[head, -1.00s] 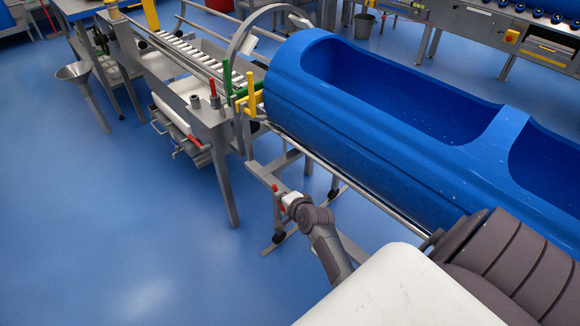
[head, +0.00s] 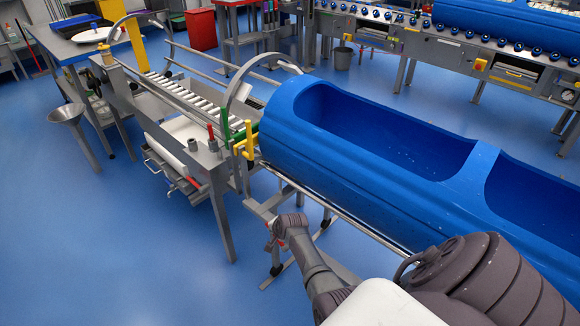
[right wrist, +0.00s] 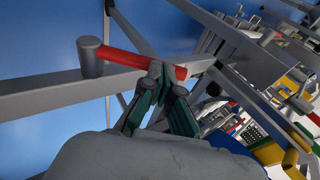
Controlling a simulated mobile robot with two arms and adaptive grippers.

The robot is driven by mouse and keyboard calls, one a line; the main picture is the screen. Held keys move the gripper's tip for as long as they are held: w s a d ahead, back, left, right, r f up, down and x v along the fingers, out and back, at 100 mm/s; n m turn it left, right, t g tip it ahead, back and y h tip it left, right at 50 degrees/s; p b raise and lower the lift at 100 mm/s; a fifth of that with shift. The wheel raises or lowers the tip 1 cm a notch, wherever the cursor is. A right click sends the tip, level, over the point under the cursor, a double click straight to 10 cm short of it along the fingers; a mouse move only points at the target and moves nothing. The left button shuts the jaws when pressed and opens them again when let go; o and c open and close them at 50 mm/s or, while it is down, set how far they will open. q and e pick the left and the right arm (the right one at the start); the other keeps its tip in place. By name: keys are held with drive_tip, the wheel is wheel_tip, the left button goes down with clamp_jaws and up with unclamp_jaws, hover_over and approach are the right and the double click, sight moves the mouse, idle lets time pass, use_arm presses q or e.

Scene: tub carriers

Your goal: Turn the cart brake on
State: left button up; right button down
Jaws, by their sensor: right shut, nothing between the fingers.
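The brake lever, a red bar (right wrist: 130,58) with a grey cylindrical pivot (right wrist: 90,57) at one end, lies across a grey frame bar of the cart in the right wrist view. My right gripper (right wrist: 160,76) is shut and empty, its green fingertips at the free end of the red bar; I cannot tell whether they touch it. In the head view my right gripper (head: 274,228) is low by the cart frame and hides most of the lever. The cart carries a long blue tub (head: 370,180). My left gripper is not in view.
A grey conveyor table (head: 205,165) with green, red and yellow handles stands left of the tub end. A metal funnel stand (head: 68,115) is further left. Blue floor (head: 120,260) is free at the lower left. Another bench (head: 490,65) stands at the back right.

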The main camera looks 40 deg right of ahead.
drive_tip(key=w+f+g+b, duration=0.1)
drive_tip(key=g+b, duration=0.1)
drive_tip(key=w+f+g+b, duration=0.1)
drive_tip(key=f+g+b, duration=0.1)
drive_tip(key=b, duration=0.1)
drive_tip(key=shift+w+a, duration=0.2)
drive_tip(key=shift+w, duration=0.15)
drive_tip(key=shift+w+f+g+b, duration=0.3)
drive_tip(key=shift+w+f+b, duration=0.25)
drive_tip(key=shift+b, duration=0.6)
drive_tip(key=shift+s+f, duration=0.1)
